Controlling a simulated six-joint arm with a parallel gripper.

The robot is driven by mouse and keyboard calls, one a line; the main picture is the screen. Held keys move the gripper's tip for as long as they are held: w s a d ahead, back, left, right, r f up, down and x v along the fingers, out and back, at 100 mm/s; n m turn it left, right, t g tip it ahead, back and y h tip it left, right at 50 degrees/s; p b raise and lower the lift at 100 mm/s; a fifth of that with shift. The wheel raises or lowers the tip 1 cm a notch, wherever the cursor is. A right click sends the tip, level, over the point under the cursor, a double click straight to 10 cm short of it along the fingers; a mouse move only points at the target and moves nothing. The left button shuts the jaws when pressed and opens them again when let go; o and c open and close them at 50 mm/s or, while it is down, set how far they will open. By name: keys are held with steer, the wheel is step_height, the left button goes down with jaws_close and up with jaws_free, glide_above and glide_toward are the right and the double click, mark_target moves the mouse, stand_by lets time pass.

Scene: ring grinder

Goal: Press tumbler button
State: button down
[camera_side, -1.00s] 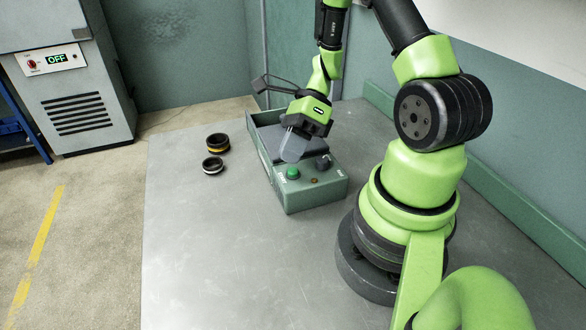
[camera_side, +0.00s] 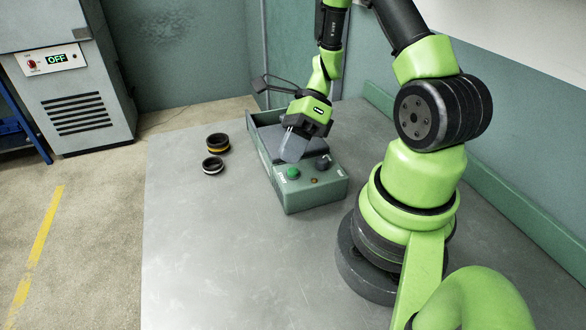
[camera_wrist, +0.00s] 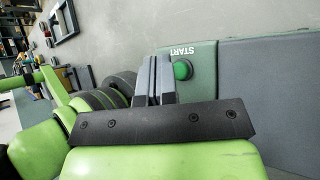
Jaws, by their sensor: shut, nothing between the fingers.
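The tumbler is a green-grey box (camera_side: 300,196) on the table, with a control panel on its near end. A green button (camera_side: 293,173) sits on that panel, and it also shows in the wrist view (camera_wrist: 183,70) beside the word START. A dark knob (camera_side: 323,163) and a small amber spot (camera_side: 314,180) are on the same panel. My gripper (camera_side: 291,157) is shut and empty, tilted down just above and behind the green button. In the wrist view the shut fingers (camera_wrist: 153,75) are left of the button. I cannot tell whether the fingertips touch the panel.
Two dark rings, one with a yellow band (camera_side: 217,143) and one with a pale band (camera_side: 212,165), lie left of the box. The table (camera_side: 230,250) is clear in front. A grey cabinet (camera_side: 75,100) with an OFF display stands at far left.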

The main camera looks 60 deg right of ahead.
mark_target(291, 168)
steer(key=shift+f, duration=0.4)
steer(key=shift+f, duration=0.5)
stand_by(0.8)
steer(key=shift+r, duration=0.95)
steer(key=shift+r, duration=2.5)
